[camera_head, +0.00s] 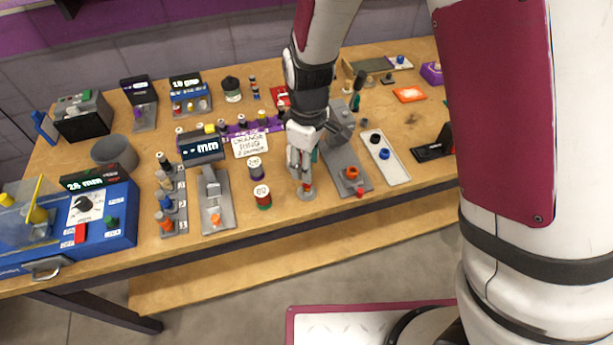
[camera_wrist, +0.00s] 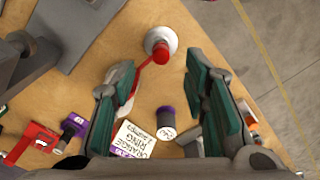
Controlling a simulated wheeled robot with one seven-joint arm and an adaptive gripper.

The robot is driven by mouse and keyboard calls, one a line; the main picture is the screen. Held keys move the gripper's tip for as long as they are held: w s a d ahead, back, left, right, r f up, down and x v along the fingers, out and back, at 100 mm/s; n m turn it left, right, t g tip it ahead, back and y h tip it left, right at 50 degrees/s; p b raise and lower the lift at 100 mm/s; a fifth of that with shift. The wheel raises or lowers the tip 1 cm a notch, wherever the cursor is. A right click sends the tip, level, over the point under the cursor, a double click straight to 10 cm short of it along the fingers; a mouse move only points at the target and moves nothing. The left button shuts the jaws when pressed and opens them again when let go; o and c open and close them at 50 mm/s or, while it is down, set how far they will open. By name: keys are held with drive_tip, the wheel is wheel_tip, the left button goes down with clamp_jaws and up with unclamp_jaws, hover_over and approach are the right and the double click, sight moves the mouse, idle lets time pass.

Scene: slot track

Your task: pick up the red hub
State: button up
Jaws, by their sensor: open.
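A small red hub (camera_head: 307,187) stands on a round pale base near the front edge of the table, just below my gripper (camera_head: 301,172). In the wrist view the red hub (camera_wrist: 160,51) sits on its pale disc (camera_wrist: 153,38), ahead of the fingertips. My gripper (camera_wrist: 158,78) is open, with its green-padded fingers spread and nothing held between them. The hub lies near the middle line between the fingers, beyond their tips. A thin red strip shows beside the left finger; I cannot tell what it belongs to.
Spools (camera_head: 262,197) stand left of the hub. A grey fixture with an orange knob (camera_head: 352,173) is to the right, with a small red piece (camera_head: 361,192) beside it. A lettered card (camera_head: 250,145) and purple rail lie behind. The table's front edge is close.

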sight(307, 185)
drive_tip(key=shift+a+f+p, duration=0.1)
drive_tip(key=shift+f+p, duration=0.2)
drive_tip(key=shift+f, duration=2.5)
clamp_jaws()
